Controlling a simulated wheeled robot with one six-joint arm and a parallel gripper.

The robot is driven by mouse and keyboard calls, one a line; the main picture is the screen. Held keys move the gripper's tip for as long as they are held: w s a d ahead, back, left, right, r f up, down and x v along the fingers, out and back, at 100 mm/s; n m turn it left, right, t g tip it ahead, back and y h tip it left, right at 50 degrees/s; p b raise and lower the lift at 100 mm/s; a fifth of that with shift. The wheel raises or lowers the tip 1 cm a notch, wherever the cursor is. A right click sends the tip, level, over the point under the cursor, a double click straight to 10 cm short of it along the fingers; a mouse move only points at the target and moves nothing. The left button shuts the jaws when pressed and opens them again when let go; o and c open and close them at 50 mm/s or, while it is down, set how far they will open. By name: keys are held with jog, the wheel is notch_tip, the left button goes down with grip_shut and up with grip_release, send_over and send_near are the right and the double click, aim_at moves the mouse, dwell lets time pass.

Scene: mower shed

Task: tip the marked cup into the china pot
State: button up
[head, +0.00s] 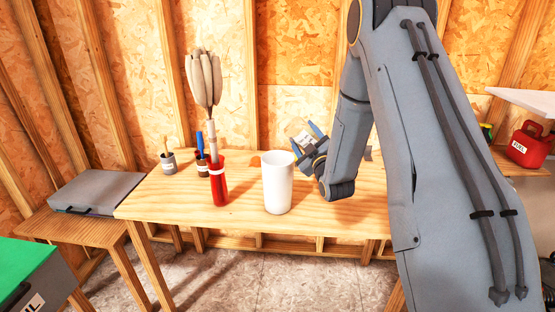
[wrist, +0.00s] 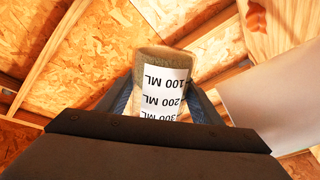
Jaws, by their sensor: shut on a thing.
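The marked cup (head: 299,131) is a clear cup with a white label, held tilted above the table, behind and to the right of the china pot. In the wrist view the marked cup (wrist: 162,85) shows lines of ML figures upside down and something brownish inside. My gripper (head: 307,141) is shut on it, with a blue finger on each side; the fingers also flank it in the wrist view (wrist: 165,103). The china pot (head: 277,184) is a tall white cylinder standing upright on the table. A white surface at the right of the wrist view (wrist: 283,98) appears to be this pot.
A red fuel can (head: 527,147) is far right.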

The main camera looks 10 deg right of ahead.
aim_at(290, 128)
jog(key=shift+f+n, duration=0.2)
jog(key=shift+n, duration=0.8)
jog(key=shift+r+n+y, duration=0.4)
jog(key=shift+r+n, duration=0.15)
jog(key=shift+n, duration=0.55)
jog(key=shift+a+f+n+y, duration=0.1)
jog(key=shift+f+n+y, duration=0.2)
jog(key=shift+n, duration=0.7)
jog(key=shift+s+a+r+n+y+p, duration=0.1)
jog(key=shift+a+r+n+y+p, duration=0.15)
jog(key=shift+a+n, duration=0.25)
jog(key=shift+s+a+r+n+y+p, duration=0.15)
jog(key=shift+a+r+n+p, duration=0.1)
jog(key=shift+a+n, duration=0.25)
dwell(0.3)
jog(key=shift+a+r+n+y+b, duration=0.15)
jog(key=shift+r+n+y+b, duration=0.25)
jog(key=shift+n, duration=0.8)
jog(key=shift+s+a+f+n+b, duration=0.1)
jog(key=shift+a+f+n+b, duration=0.2)
jog(key=shift+n+b, duration=0.65)
dwell(0.9)
jog(key=shift+a+r+n+y, duration=0.15)
jog(key=shift+n+y, duration=0.15)
jog(key=shift+n, duration=0.15)
